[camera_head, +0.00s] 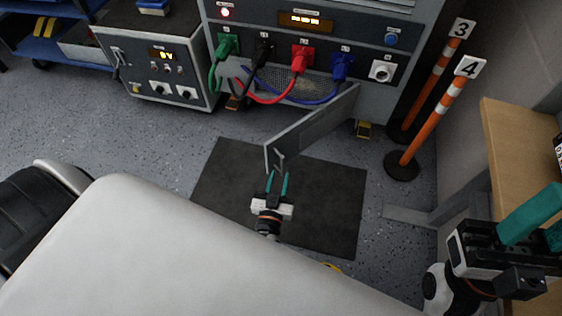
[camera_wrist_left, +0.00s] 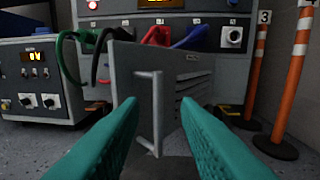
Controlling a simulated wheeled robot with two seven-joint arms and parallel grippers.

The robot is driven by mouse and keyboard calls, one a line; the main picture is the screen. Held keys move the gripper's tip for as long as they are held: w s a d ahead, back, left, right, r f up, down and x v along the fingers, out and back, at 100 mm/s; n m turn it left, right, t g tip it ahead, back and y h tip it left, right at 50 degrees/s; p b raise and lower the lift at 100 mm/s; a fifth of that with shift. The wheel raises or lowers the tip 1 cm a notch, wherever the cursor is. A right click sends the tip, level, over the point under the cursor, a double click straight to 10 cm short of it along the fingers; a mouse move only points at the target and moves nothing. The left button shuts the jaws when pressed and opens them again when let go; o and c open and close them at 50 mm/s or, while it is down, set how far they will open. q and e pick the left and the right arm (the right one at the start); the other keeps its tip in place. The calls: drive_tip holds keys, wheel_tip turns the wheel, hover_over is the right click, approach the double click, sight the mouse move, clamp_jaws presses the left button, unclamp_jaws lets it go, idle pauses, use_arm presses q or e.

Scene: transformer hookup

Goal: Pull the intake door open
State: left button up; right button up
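The intake door (camera_head: 315,127) is a grey panel standing swung out from the lower front of the grey cabinet. It also shows in the left wrist view (camera_wrist_left: 195,75), with louvre slots. Its upright bar handle (camera_wrist_left: 152,110) is near the door's free edge. My left gripper (camera_head: 277,180) is open at that free edge, over the black mat. In the left wrist view its teal fingers are apart, with the handle visible in the gap between them; I cannot tell whether they touch it. My right gripper (camera_head: 540,225) is open and empty at the lower right.
Green, black, red and blue plugs (camera_head: 302,60) with cables hang on the cabinet above the door. A test unit (camera_head: 160,65) stands left. Orange-white posts (camera_head: 432,115) and a wooden shelf (camera_head: 522,150) are right. The black mat (camera_head: 325,205) lies clear.

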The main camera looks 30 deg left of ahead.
use_arm(q)
drive_tip(key=shift+s+d, duration=0.15)
drive_tip(key=shift+s, duration=0.2)
